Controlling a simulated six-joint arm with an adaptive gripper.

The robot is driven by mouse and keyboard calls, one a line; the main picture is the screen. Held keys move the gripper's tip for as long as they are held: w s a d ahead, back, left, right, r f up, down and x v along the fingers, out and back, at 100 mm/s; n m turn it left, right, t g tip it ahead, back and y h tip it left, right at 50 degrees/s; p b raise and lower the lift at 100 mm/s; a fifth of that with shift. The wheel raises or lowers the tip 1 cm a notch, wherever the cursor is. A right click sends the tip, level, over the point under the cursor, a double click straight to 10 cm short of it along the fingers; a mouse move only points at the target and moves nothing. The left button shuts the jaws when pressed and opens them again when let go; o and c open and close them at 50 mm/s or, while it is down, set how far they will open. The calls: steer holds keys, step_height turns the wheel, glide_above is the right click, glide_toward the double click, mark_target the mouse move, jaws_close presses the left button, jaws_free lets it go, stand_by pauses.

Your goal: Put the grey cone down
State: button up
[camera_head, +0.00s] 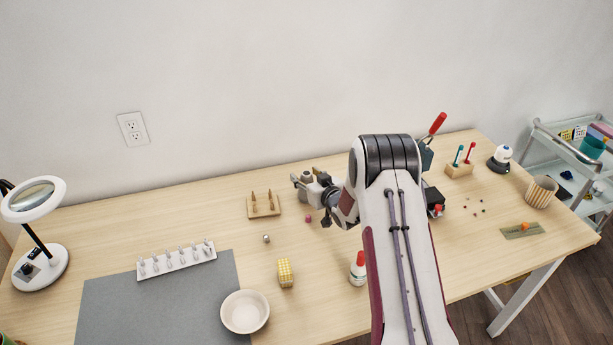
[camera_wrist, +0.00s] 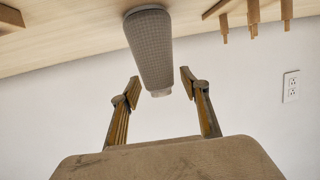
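The grey cone (camera_wrist: 150,45) shows in the wrist view, which is upside down. Its wide end is against the wooden tabletop (camera_wrist: 60,52), and its narrow end points away from the table, so it stands upright. My gripper (camera_wrist: 160,84) is open, with one finger on each side of the narrow end. A gap shows between the cone and each finger. In the head view my gripper (camera_head: 314,180) is low over the back middle of the table, partly behind my arm.
A wooden peg stand (camera_head: 263,208) is just left of my gripper. A pink ball (camera_head: 308,218) and a silver ball (camera_head: 266,238) lie in front. A white bobbin rack (camera_head: 176,260), a yellow block (camera_head: 285,272) and a bowl (camera_head: 245,311) are nearer. The wall is close behind.

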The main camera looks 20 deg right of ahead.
steer(key=shift+s+r, duration=0.1)
steer(key=shift+r, duration=0.05)
stand_by(0.3)
steer(key=shift+v, duration=0.75)
steer(key=v, duration=1)
steer(key=shift+s, duration=0.15)
steer(key=shift+r, duration=0.15)
